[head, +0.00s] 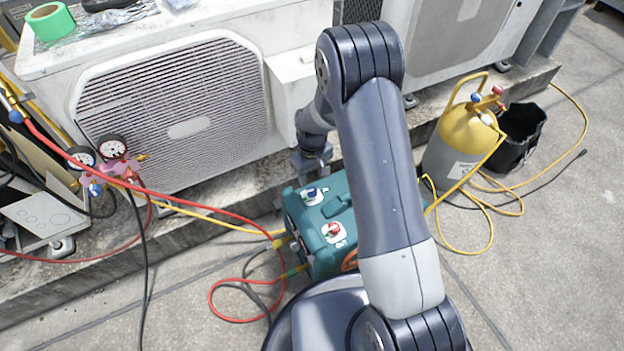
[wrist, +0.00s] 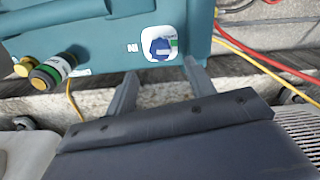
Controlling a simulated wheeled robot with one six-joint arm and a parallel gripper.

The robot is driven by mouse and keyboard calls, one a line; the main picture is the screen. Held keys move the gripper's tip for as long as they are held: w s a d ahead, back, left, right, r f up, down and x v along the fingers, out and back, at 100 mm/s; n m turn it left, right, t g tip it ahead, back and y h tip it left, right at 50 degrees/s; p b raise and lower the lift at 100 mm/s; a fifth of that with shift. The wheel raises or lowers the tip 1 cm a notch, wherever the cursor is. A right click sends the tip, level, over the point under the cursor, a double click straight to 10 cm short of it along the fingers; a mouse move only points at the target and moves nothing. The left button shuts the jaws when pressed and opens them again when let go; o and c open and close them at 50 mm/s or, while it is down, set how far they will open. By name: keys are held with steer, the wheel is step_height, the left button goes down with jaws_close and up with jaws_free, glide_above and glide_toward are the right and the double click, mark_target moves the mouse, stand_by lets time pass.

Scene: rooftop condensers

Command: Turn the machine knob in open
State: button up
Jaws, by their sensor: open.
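The teal machine (head: 318,262) stands on the ground below the condenser ledge. On its top are a blue knob (head: 311,195) and a red knob (head: 334,230) marked OUT. In the head view my gripper (head: 311,166) is just behind the blue knob, partly hidden by my arm.
A white condenser (head: 190,125) stands behind. Red hoses (head: 215,293) and yellow hoses lie around the machine. A yellow-topped cylinder (head: 470,130) and a black bucket (head: 520,137) are at right. Gauges (head: 112,147) hang at left. Open concrete lies at lower right.

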mark_target(312, 190)
steer(key=shift+r+p, duration=0.35)
steer(key=shift+r, duration=1.45)
steer(key=shift+f, duration=0.1)
step_height(312, 190, down, 11)
steer(key=b, duration=0.4)
steer(key=shift+r+m, duration=0.2)
steer(key=shift+m, duration=0.1)
steer(key=shift+r, duration=0.1)
